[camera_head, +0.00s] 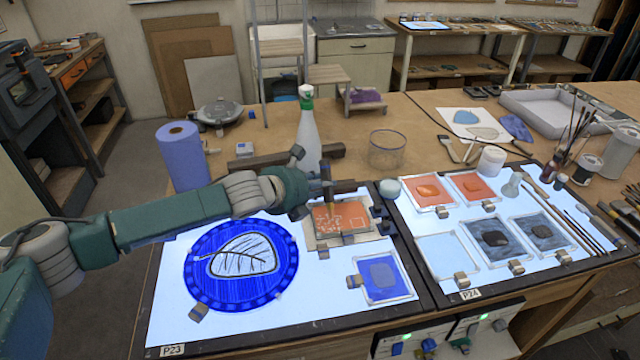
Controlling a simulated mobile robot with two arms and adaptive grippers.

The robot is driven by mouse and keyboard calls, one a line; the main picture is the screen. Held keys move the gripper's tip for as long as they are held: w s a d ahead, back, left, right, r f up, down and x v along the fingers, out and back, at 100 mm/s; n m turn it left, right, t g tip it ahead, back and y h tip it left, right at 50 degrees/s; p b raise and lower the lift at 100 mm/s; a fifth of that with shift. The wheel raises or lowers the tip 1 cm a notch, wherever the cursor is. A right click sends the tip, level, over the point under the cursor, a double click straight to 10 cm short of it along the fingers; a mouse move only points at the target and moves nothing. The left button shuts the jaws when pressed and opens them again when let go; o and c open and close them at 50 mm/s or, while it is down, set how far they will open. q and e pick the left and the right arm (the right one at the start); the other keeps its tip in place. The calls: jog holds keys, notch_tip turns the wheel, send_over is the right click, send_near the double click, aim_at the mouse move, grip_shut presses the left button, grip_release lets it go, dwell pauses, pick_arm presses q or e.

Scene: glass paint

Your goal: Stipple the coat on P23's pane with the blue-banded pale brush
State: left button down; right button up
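The P23 light panel (165,300) glows at the left and bears a round blue pane with a pale leaf (205,282), an orange pane (352,212) with pale specks and lines, and a small blue pane (384,290). My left gripper (325,190) is over the back edge of the orange pane. It is shut on a slim upright brush (327,198) with its lower end at or just above the orange coat; contact cannot be told. The brush's band colour is too small to make out. My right gripper is out of view.
The P24 panel (490,278) at the right bears several panes and loose brushes. A brush jar (562,157) stands at the far right.

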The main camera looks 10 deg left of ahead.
pick_arm(q)
jog(key=shift+d+r, duration=0.1)
jog(key=shift+r, duration=0.05)
jog(key=w+d, duration=0.2)
jog(key=d, duration=0.4)
jog(key=shift+d+p, duration=0.15)
jog(key=shift+p, duration=0.2)
dwell(0.5)
jog(key=shift+w+f, duration=0.1)
jog(key=shift+f, duration=0.7)
jog(key=shift+f, duration=0.25)
jog(key=shift+f, duration=0.1)
dwell(1.3)
